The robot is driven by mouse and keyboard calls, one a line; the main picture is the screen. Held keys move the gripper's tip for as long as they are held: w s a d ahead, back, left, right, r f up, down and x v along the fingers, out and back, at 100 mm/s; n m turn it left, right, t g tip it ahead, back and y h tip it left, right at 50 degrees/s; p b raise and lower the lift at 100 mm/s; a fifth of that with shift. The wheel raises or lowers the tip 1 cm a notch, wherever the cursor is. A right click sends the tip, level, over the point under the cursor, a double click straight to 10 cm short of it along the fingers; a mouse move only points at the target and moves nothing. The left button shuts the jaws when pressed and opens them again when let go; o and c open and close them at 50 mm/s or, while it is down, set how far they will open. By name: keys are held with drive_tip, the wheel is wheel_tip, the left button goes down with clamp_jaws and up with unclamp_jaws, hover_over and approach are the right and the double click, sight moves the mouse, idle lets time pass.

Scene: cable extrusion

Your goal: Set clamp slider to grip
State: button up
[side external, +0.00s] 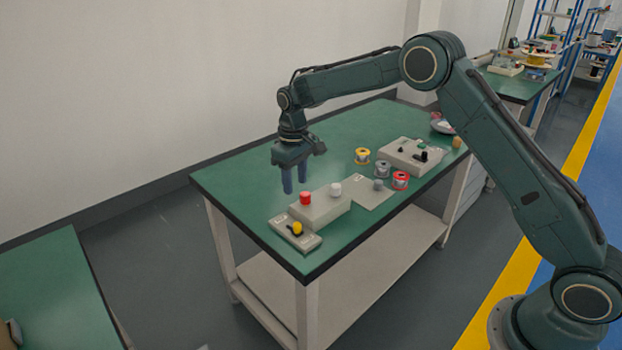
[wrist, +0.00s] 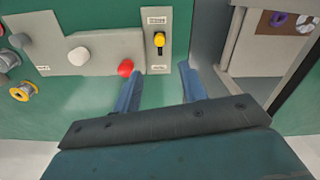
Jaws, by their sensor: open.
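The clamp slider is a yellow knob (side external: 297,228) on a narrow grey plate (side external: 312,241) at the near left end of the green table. In the wrist view the yellow knob (wrist: 159,39) sits in a dark slot, with small labels at both ends of its plate (wrist: 157,10). The label text is too small to read surely. My gripper (side external: 296,190) is open and empty, fingers pointing down, above the table behind the control box. In the wrist view my fingertips (wrist: 160,75) are apart, below the slider plate and not touching it.
A grey box (side external: 321,208) with a red button (side external: 305,198) and a white knob (side external: 335,189) stands beside the slider plate. Several wire spools and another control box (side external: 410,154) are farther right. The table's back left is clear.

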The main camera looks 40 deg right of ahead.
sight(297, 223)
wheel_tip(297, 223, down, 14)
drive_tip(key=shift+r, duration=0.25)
idle(0.5)
drive_tip(key=shift+c, duration=0.4)
clamp_jaws()
